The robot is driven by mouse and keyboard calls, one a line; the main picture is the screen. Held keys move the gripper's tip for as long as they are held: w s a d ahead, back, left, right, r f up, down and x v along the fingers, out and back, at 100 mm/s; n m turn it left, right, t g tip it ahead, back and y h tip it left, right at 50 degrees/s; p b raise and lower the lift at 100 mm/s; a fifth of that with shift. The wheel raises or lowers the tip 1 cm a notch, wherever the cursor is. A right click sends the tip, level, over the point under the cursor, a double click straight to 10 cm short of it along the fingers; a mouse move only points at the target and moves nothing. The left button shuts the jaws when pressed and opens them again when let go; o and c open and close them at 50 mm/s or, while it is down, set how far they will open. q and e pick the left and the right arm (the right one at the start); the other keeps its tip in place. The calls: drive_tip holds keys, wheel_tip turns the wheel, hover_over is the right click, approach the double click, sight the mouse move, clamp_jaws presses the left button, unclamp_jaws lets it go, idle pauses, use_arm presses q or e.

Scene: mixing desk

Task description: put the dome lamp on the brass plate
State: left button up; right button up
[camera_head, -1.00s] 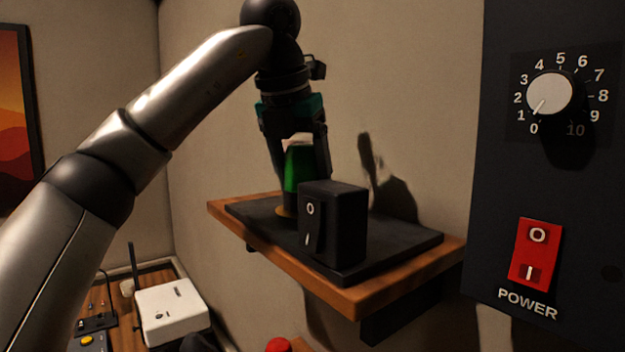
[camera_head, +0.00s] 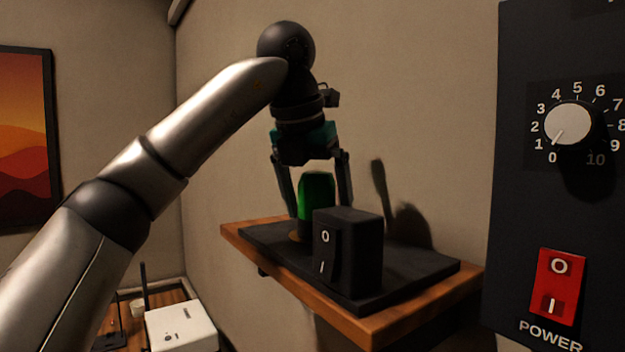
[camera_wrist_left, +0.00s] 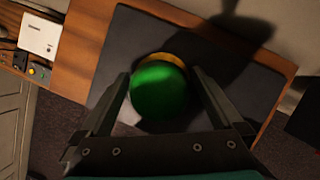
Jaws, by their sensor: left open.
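The green dome lamp (camera_head: 317,194) stands upright on the wooden shelf's dark mat, behind a black switch box. In the left wrist view the lamp (camera_wrist_left: 159,88) shows from above as a green round top. The brass plate (camera_wrist_left: 178,58) shows as a yellow crescent along the lamp's far edge; a small bit of it (camera_head: 296,236) shows at the lamp's base in the head view. The lamp appears to stand on the plate, though the contact is mostly hidden. My left gripper (camera_head: 319,202) is open, its fingers apart on either side of the lamp. My right gripper is not in view.
The black switch box (camera_head: 348,252) stands on the dark mat (camera_head: 420,268) in front of the lamp. The wooden shelf (camera_head: 372,325) juts from the wall. A dark panel with a dial (camera_head: 568,123) and red power switch (camera_head: 558,286) is at right. A white box (camera_head: 182,330) sits lower left.

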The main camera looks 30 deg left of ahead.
use_arm(q)
drive_tip(key=shift+s+r, duration=0.2)
drive_tip(key=shift+r, duration=0.45)
drive_tip(key=v, duration=1)
drive_tip(key=shift+r, duration=0.35)
drive_tip(key=shift+s, duration=0.15)
idle(1.3)
